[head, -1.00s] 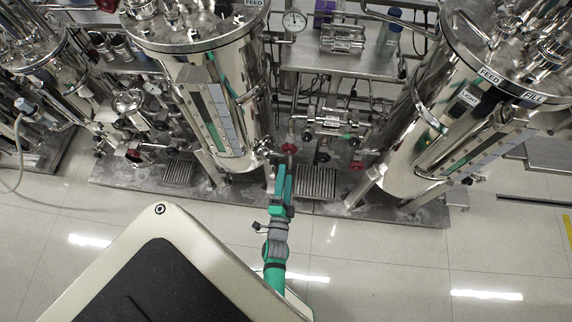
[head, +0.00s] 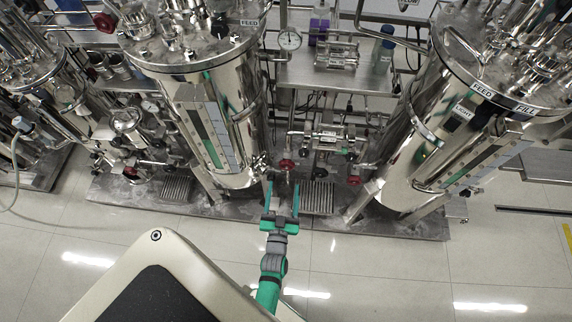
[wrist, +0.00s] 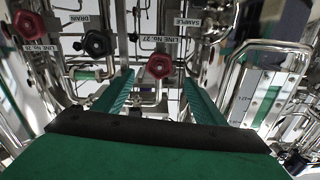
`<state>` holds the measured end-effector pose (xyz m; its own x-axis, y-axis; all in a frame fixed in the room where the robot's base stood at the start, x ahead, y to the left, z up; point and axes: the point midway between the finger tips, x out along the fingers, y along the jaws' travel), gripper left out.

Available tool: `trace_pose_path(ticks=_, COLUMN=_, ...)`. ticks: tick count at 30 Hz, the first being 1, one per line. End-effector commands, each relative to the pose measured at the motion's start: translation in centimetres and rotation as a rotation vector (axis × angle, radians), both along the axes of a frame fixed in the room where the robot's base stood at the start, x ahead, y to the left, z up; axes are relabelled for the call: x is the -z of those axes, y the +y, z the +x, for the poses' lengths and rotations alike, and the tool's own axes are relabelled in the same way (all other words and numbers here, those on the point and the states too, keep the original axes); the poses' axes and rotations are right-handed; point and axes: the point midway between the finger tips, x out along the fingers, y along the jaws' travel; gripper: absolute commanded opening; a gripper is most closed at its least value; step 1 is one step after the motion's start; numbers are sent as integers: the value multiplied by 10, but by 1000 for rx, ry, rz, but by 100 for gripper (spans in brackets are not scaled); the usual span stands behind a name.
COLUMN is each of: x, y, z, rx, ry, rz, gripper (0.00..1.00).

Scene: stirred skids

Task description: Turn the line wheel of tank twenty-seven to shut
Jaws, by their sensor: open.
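The line wheel of tank twenty-seven is a red handwheel (wrist: 159,66) just below a label reading LINE No 27 in the wrist view. In the head view a red wheel (head: 287,165) at the foot of the middle tank (head: 215,130), just beyond my fingers, appears to be the same one. My gripper (wrist: 158,80) is open, its green fingers to the left and right of the wheel in the picture. The wheel appears ahead of the fingertips; I cannot tell whether they touch it. My gripper (head: 283,184) also shows in the head view, holding nothing.
A black wheel (wrist: 97,43) by a DRAIN label and another red wheel (wrist: 28,26) lie to the left. A SAMPLE label (wrist: 186,22) and bent steel pipes (wrist: 245,70) are to the right. Another tank (head: 420,130) stands right. The floor (head: 390,270) in front is clear.

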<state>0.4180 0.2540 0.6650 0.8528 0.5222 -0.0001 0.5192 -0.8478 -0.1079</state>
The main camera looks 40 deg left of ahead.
Motion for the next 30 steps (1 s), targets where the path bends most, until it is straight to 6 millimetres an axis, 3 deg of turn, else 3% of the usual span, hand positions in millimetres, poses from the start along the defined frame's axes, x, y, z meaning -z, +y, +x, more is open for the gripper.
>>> trace_pose_path(ticks=18, x=0, y=46, z=78, rx=2, ry=-2, rz=1, gripper=64)
trace_pose_path(ticks=30, x=0, y=55, z=90, rx=0, ry=1, rz=1, gripper=64)
